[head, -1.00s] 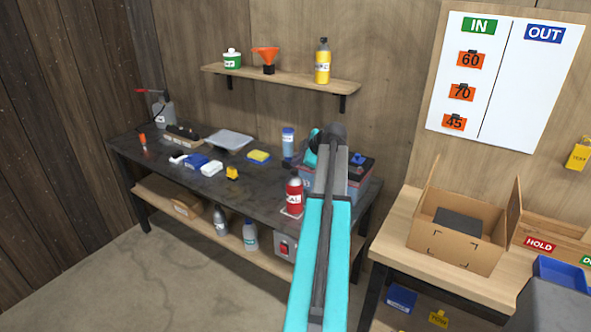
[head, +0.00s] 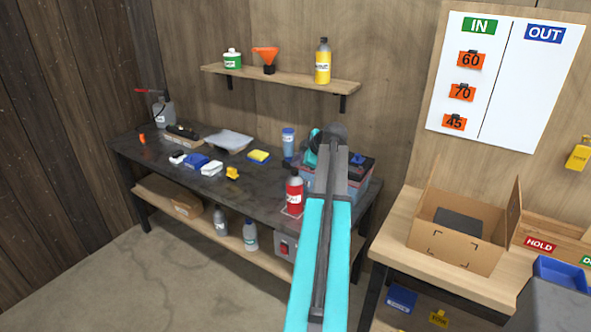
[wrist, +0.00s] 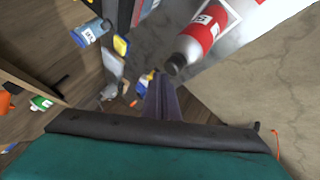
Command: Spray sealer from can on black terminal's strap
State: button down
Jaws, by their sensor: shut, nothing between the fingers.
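The red spray can (head: 294,194), with a white label and grey top, stands on a white square on the dark workbench, left of my arm. In the wrist view the can (wrist: 205,30) is close, up and right of my fingers. The battery (head: 357,186), a grey-blue case with a dark top and a blue part on it, sits behind my arm, which covers much of it. The black terminal and its strap cannot be made out. My gripper (wrist: 159,80) is shut and empty, its fingers together; in the head view my arm hides it.
The workbench (head: 130,150) also holds a blue bottle (head: 288,142), a yellow sponge (head: 258,156), a yellow piece (head: 232,173) and cloths to the left. A wall shelf (head: 280,80) hangs above. A cardboard box (head: 455,254) stands on the right table. Bare bench lies left of the can.

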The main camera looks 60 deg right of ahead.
aim_at(297, 171)
jog(key=shift+f, duration=0.15)
jog(key=shift+f+b, duration=0.3)
jog(key=shift+b, duration=0.25)
dwell(0.4)
jog(key=shift+r, duration=0.45)
dwell(0.4)
jog(key=shift+r+p, duration=0.75)
jog(key=shift+r, duration=2.25)
jog(key=shift+r+p, duration=0.15)
jog(key=shift+p, duration=0.15)
dwell(0.5)
